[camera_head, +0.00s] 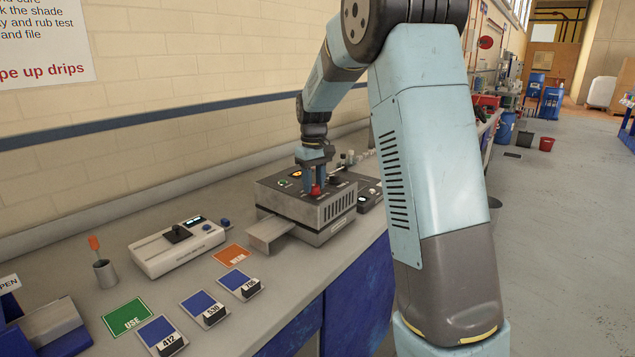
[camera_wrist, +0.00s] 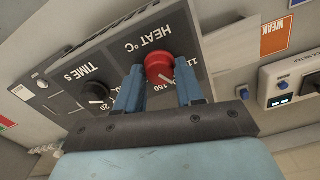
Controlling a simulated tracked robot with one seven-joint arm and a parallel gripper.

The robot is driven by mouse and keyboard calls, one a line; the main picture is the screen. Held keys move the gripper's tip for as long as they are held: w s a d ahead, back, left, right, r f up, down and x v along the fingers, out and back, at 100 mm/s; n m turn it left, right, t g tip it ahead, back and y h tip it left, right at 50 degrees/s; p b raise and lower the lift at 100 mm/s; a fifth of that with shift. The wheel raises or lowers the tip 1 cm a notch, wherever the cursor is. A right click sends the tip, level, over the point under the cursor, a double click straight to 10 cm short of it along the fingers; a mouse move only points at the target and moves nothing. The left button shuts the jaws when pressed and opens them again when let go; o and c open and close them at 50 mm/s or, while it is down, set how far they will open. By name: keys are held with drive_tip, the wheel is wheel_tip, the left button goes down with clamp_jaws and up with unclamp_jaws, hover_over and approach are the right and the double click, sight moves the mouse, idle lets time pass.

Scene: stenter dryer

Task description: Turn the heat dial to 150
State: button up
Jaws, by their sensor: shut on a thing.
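The stenter dryer is a grey box (camera_head: 300,208) on the bench with a dark sloped control panel. Its red heat dial (camera_wrist: 158,66) sits under the label "HEAT °C" in the wrist view; it also shows in the head view (camera_head: 315,191). My gripper (camera_wrist: 160,82) has its two blue fingers on either side of the red dial and is shut on it; it shows from above in the head view (camera_head: 314,177). A light mark on the dial points toward the scale, near the printed 150. The fingers hide part of the scale, so the exact setting is unclear.
A black time dial (camera_wrist: 96,93) sits beside the heat dial. A tray (camera_head: 270,232) sticks out of the dryer's front. A white meter (camera_head: 180,245), a green card (camera_head: 126,317), an orange card (camera_head: 232,255) and blue swatches (camera_head: 203,308) lie on the bench to the left.

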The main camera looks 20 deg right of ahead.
sight(314, 185)
drive_tip(key=m, duration=0.5)
drive_tip(key=shift+w+d+m, duration=0.1)
drive_tip(key=shift+m, duration=0.2)
drive_tip(key=m, duration=0.4)
drive_tip(key=shift+m, duration=0.4)
drive_tip(key=o, duration=1)
drive_tip(key=shift+r, duration=0.1)
wheel_tip(314, 185, up, 13)
drive_tip(key=shift+r, duration=0.2)
